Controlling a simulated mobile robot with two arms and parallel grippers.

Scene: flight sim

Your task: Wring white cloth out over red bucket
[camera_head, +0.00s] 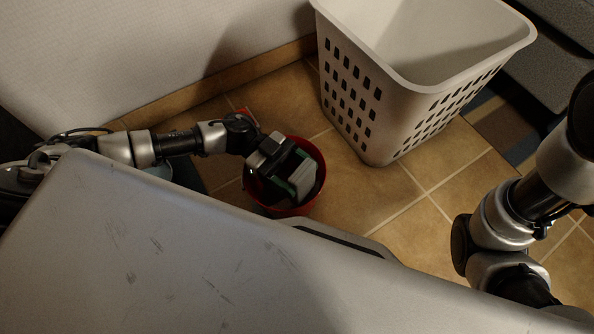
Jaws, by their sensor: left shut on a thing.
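The red bucket (315,190) stands on the tiled floor in the middle of the head view, partly hidden by my gripper. My left gripper (292,178) reaches in from the left and is over the bucket's mouth, pointing down. It is shut on a small pale thing, which looks like the white cloth (304,174), folded or bunched between the fingers. The inside of the bucket is mostly dark and covered. My right arm comes in at the right, but its gripper is out of view.
A tall white laundry basket (397,98) with slotted sides stands behind and right of the bucket. A pale wall (110,60) runs along the back left. A dark grey piece (553,65) is at the upper right. Tiled floor (420,215) is clear right of the bucket.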

